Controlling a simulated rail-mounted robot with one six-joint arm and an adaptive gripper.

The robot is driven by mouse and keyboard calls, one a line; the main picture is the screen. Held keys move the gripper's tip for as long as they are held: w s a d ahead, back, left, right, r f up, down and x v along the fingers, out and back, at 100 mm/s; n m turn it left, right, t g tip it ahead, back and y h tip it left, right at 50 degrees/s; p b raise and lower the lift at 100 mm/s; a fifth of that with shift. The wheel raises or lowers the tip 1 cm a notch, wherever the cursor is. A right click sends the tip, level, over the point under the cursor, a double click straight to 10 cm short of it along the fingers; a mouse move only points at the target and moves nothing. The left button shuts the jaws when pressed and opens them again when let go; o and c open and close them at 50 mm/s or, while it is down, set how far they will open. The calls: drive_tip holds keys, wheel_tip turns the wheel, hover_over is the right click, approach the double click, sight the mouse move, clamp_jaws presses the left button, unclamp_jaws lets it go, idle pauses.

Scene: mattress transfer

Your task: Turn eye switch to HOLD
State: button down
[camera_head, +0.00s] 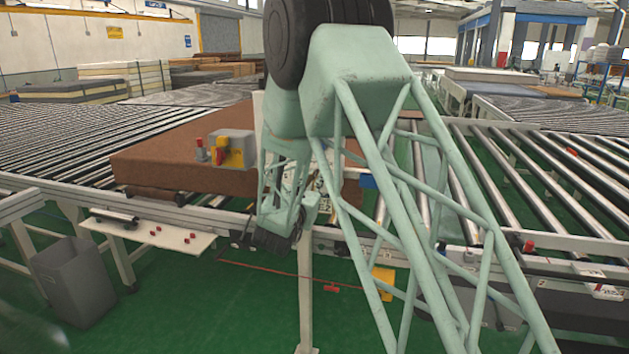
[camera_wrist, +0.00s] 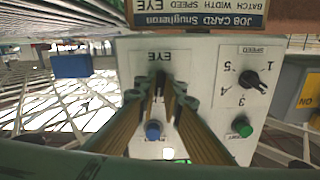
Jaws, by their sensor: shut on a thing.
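A white control panel (camera_wrist: 210,55) fills the middle of the wrist view, with its lettering upside down. The eye switch (camera_wrist: 160,76) is a dark knob below the word EYE, mostly hidden by my fingertips. My gripper (camera_wrist: 162,92) is shut on this knob, one finger on each side. The word HOLD cannot be read, so I cannot tell the switch's setting. In the head view my arm covers most of the panel and the gripper's contact.
On the panel are a black speed knob (camera_wrist: 254,81), a green button (camera_wrist: 242,127) and a blue button (camera_wrist: 153,130). A job card (camera_wrist: 195,12) is at the top. A brown mattress (camera_head: 180,165) lies on rollers, with a yellow-grey box (camera_head: 235,148) on it. A grey bin (camera_head: 73,281) stands left.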

drive_tip(key=m, duration=0.4)
drive_tip(key=shift+m, duration=0.7)
drive_tip(key=c, duration=2.7)
unclamp_jaws()
drive_tip(key=shift+c, duration=0.2)
drive_tip(key=shift+s, duration=0.1)
drive_tip(key=v, duration=1.1)
drive_tip(key=shift+s, duration=0.4)
